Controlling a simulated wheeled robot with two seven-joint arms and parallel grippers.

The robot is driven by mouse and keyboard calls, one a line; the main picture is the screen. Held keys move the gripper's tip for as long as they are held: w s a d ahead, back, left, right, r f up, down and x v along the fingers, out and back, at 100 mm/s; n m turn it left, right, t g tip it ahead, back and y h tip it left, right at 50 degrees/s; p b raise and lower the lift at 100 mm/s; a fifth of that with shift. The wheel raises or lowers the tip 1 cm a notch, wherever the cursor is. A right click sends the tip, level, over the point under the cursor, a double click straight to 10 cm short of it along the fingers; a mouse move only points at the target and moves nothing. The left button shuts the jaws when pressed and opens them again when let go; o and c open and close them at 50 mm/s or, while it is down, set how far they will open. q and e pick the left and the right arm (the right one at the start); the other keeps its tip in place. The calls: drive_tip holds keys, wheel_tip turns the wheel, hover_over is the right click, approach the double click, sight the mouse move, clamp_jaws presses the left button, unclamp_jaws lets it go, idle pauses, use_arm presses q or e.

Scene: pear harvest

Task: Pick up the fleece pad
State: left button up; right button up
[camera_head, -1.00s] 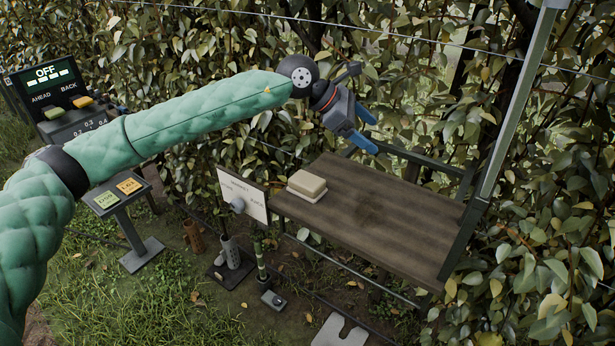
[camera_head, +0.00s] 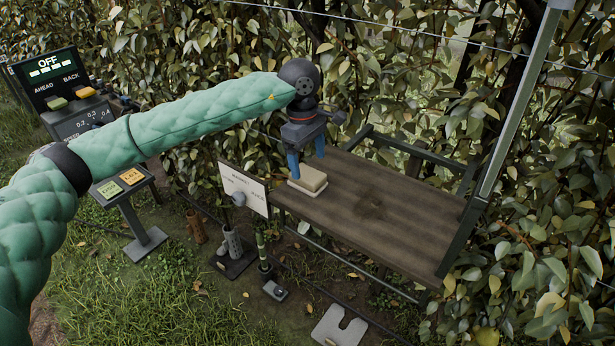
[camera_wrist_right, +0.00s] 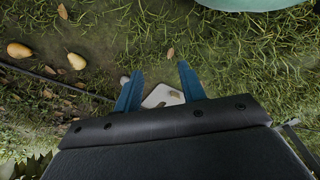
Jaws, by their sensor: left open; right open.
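The fleece pad (camera_head: 311,178) is a cream block on a pale base, lying near the left end of the brown wooden shelf (camera_head: 375,206). My left gripper (camera_head: 305,161) points down directly above the pad, its two blue fingers apart. The fingertips reach about the pad's top edge; I cannot tell whether they touch it.
A white sign (camera_head: 243,189) hangs at the shelf's left end. A control panel (camera_head: 52,77) reading OFF and a button stand (camera_head: 124,186) are at left. A notched grey plate (camera_head: 339,327) lies below. Pears (camera_wrist_right: 20,50) lie on the ground. Dense hedge is behind the shelf.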

sight(307, 173)
use_arm(q)
wheel_tip(307, 173, down, 4)
drive_tip(key=p, duration=0.3)
drive_tip(key=shift+w+a+f+p, duration=0.1)
drive_tip(key=shift+w+f+p, duration=0.05)
drive_tip(key=shift+f+p, duration=0.15)
drive_tip(key=shift+f, duration=0.45)
use_arm(e)
drive_tip(key=s+d+f, duration=0.3)
drive_tip(key=s+f, duration=0.1)
drive_tip(key=f, duration=0.3)
drive_tip(key=shift+d+t, duration=0.2)
drive_tip(key=shift+t, duration=0.1)
use_arm(q)
drive_tip(key=shift+f+b, duration=0.25)
drive_tip(key=shift+b, duration=0.35)
use_arm(e)
drive_tip(key=shift+f, duration=0.75)
use_arm(q)
drive_tip(key=c, duration=1.1)
drive_tip(key=shift+r, duration=0.15)
use_arm(e)
drive_tip(key=shift+r, duration=0.25)
